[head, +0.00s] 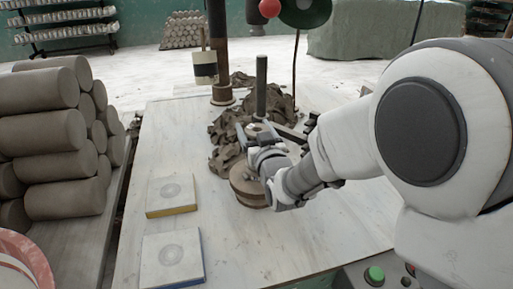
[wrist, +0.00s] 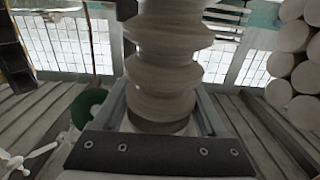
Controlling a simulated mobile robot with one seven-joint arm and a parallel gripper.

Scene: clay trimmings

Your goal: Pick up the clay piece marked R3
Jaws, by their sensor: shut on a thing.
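A pile of dark, crumbly clay (head: 229,130) lies on the pale table. My gripper (head: 262,136) is over the near right side of this pile, beside the round brown disc (head: 247,188). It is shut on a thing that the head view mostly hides. In the wrist view a ribbed, pale grey-brown piece (wrist: 165,75) stands in the middle, above the dark bar of my gripper (wrist: 165,125), and it fits what is held. I see no R3 mark in either view, so I cannot tell which piece this is.
Two square pale slabs, one with a yellow edge (head: 172,196) and one with a blue edge (head: 172,258), lie on the table's left. Stacked clay rolls (head: 60,140) stand further left. A dark upright post (head: 261,85) and a thicker pole (head: 217,50) rise by the pile.

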